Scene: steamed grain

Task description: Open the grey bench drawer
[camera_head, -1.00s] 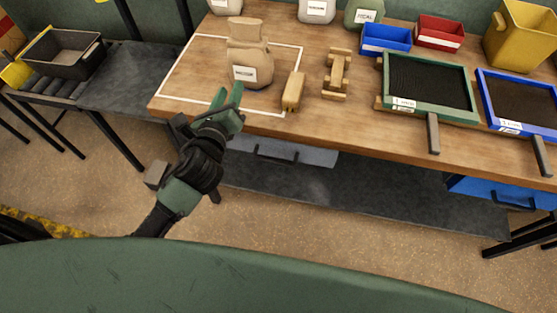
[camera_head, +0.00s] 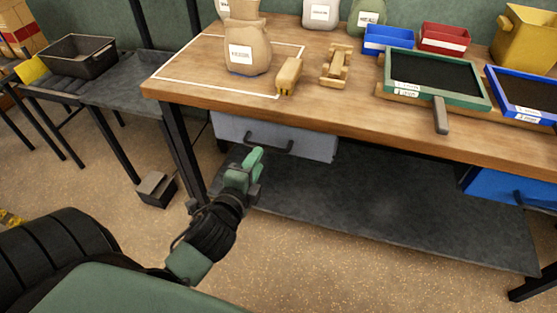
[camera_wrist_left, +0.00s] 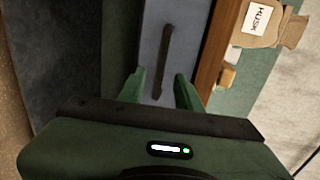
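The grey bench drawer (camera_head: 312,143) hangs under the left part of the wooden bench top and looks closed. Its dark bar handle (camera_head: 270,142) is on the front face. My left gripper (camera_head: 252,163) is below and in front of the handle, apart from it. In the left wrist view the gripper (camera_wrist_left: 160,86) is open and empty, its two green fingers spread on either side of the lower end of the handle (camera_wrist_left: 163,58), which runs nearly upright in that picture. The grey drawer front (camera_wrist_left: 182,40) lies beyond the fingertips. My right gripper is in neither view.
The wooden bench top (camera_head: 330,110) overhangs the drawer and carries a paper sack (camera_head: 246,50), wooden pieces and framed sieves (camera_head: 440,98). A dark lower shelf (camera_head: 400,205) lies beneath. A blue drawer (camera_head: 490,185) is at the right. The floor in front is clear.

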